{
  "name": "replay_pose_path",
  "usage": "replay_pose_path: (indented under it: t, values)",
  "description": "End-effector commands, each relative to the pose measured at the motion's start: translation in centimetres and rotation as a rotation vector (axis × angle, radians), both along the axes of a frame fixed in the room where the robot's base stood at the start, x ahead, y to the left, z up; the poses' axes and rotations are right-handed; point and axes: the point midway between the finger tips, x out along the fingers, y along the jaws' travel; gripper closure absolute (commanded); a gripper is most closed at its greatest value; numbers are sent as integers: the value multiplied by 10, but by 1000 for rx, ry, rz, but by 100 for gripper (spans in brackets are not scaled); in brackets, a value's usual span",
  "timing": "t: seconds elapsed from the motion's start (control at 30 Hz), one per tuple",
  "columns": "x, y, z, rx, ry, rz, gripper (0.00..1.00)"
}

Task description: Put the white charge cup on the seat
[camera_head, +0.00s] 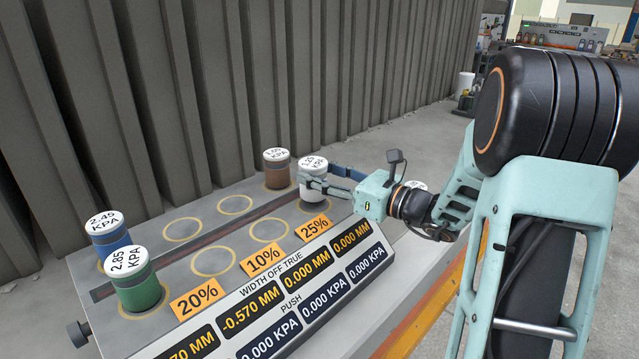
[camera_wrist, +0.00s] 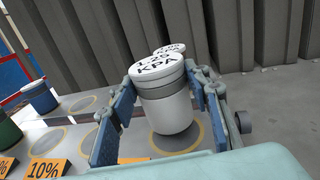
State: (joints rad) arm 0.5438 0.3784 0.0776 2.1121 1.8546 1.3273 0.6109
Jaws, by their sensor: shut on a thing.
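The white charge cup (camera_head: 312,187), its lid marked 1.25 KPA, is upright at the right end of the near row, beside the 25% tag. My gripper (camera_head: 316,178) is shut on it from the right, and in the wrist view one finger lies along each side of the cup (camera_wrist: 168,112). The cup's base is over a ringed seat (camera_wrist: 190,143), partly covering the ring. I cannot tell whether the base touches the seat or hangs just above it.
A brown cup (camera_head: 277,171) stands just behind the white one. A blue cup (camera_head: 110,238) and a green cup (camera_head: 137,283) stand at the left end. Several ringed seats between are empty. A sloped display panel (camera_head: 290,300) runs along the front; a ribbed wall stands behind.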

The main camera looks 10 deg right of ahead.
Motion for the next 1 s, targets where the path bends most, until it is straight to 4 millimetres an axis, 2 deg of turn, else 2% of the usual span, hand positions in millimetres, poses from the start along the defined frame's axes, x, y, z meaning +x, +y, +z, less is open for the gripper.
replay_pose_path:
  t: [0.03,0.1,0.47,0.5,0.6,0.67,1.0]
  values:
    - [0,-1,-10,4,2,-1,93]
    - [0,-1,-16,3,0,-2,93]
    - [0,-1,-20,1,-1,-2,93]
    - [0,-1,-21,1,1,-2,55]
    - [-1,-1,-20,1,1,-2,44]
    - [-1,-1,-20,1,1,-2,39]
    - [-1,-1,-16,0,0,-2,39]
